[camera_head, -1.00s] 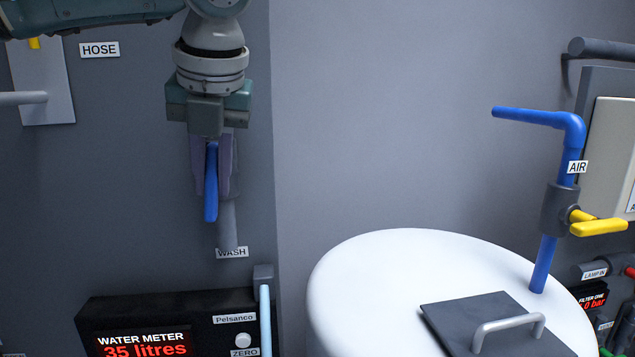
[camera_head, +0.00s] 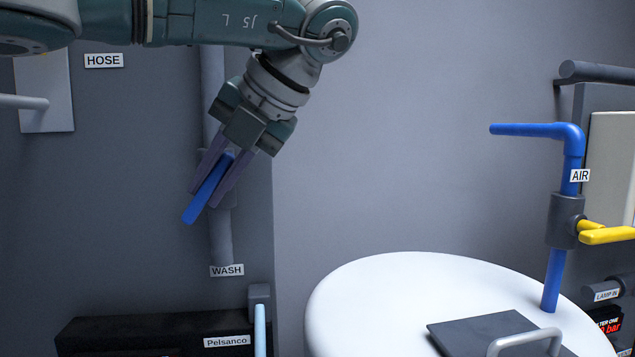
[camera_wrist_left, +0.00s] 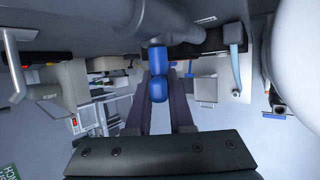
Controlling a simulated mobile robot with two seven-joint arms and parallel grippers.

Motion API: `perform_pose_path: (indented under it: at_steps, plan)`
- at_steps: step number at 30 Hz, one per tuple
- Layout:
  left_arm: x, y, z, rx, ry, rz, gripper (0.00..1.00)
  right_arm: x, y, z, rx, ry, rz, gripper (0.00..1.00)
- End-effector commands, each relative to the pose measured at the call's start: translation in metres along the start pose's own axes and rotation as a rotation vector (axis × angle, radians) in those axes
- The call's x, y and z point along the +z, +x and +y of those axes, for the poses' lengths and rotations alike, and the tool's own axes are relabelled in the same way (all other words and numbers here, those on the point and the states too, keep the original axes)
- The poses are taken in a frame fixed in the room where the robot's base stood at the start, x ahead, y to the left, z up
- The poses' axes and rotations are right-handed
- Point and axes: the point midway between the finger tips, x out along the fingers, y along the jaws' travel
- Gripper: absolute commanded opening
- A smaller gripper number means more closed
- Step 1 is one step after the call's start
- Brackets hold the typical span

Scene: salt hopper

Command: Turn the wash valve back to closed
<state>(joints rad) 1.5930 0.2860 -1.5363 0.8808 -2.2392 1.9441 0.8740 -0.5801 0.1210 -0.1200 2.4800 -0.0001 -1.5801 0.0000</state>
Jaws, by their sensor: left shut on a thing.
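The wash valve's blue lever (camera_head: 207,190) sits on a grey vertical pipe (camera_head: 221,240) above the WASH label (camera_head: 227,271). The lever slants down to the left, away from the line of the pipe. My left gripper (camera_head: 215,180) comes in from the upper right, tilted, and is shut on the lever, with one finger on each side. In the left wrist view the lever (camera_wrist_left: 158,88) shows between the two dark fingers. The valve body is mostly hidden behind the gripper. My right gripper is in neither view.
A large white tank (camera_head: 400,290) with a dark hatch stands to the right. A HOSE plate (camera_head: 45,95) is at upper left.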

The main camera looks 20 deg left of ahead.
Motion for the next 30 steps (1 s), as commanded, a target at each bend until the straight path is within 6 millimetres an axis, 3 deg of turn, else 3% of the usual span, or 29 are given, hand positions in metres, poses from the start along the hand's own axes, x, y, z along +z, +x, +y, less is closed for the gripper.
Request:
perform_pose_path:
  at_steps: [8,9,17,25,30]
  plan:
    - [0.0,0.0,0.0,0.0,0.001,-0.001,0.0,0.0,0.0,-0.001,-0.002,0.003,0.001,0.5]
    - [0.0,0.0,0.0,0.0,0.0,-0.001,0.22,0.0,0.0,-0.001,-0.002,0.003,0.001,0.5]
    - [0.0,0.0,0.0,0.0,0.0,0.0,0.5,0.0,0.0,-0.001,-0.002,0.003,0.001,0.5]
    - [0.001,-0.003,0.0,-0.001,0.0,-0.001,0.5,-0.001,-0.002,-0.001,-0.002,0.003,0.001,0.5]
    - [0.002,-0.029,0.002,-0.001,-0.001,-0.004,0.5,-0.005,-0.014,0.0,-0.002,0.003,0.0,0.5]
